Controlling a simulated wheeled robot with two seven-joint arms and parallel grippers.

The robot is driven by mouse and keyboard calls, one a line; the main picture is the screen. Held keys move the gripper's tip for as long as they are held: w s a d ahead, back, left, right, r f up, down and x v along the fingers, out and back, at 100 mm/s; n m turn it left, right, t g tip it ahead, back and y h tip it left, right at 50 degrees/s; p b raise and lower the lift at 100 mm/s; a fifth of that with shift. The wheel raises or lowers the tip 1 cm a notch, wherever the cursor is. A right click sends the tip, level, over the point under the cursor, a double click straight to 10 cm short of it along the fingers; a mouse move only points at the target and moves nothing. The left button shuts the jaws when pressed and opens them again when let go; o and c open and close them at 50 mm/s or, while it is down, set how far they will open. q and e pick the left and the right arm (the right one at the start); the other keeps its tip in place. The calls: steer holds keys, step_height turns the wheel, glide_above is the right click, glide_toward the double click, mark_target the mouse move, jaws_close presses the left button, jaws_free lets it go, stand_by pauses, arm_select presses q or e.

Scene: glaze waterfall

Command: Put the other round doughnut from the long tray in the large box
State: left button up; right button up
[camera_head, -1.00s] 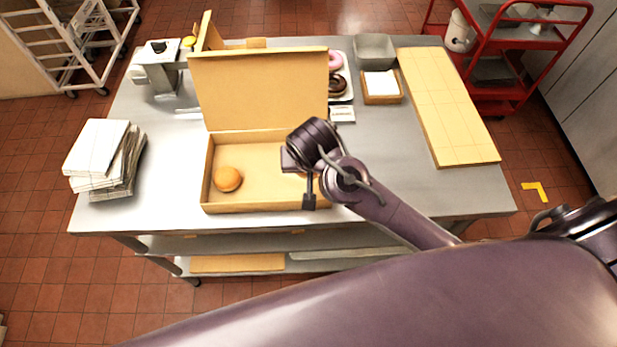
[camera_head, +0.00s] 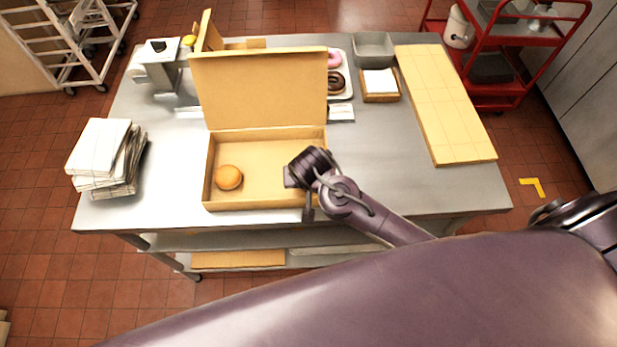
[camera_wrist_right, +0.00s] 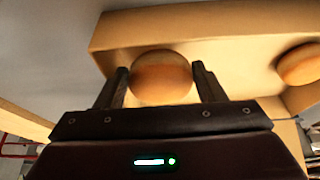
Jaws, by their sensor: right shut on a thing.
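The large box (camera_head: 265,205) stands open at the front of the steel table with its lid (camera_head: 258,90) raised. One round doughnut (camera_head: 229,178) lies in its left part; it also shows at the right of the right wrist view (camera_wrist_right: 300,64). My right gripper (camera_wrist_right: 158,85) is shut on another round doughnut (camera_wrist_right: 160,78), held between its two fingers. In the head view the right gripper (camera_head: 308,212) is at the box's right end; my wrist hides the held doughnut there. Its height above the box floor is unclear. My left gripper is out of view.
A white tray (camera_head: 350,93) with a pink and a chocolate ring doughnut stands partly hidden behind the lid. A grey bin (camera_head: 374,48), a napkin holder (camera_head: 381,97) and a long board (camera_head: 445,105) are at the right. Folded papers (camera_head: 100,150) lie at the left.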

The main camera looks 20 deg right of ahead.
steer(key=shift+f, duration=0.4)
steer(key=o, duration=0.7)
steer(key=shift+r, duration=0.25)
steer(key=b+v, duration=0.3)
steer(key=v, duration=0.9)
steer(key=shift+r, duration=0.35)
steer(key=shift+s, duration=0.1)
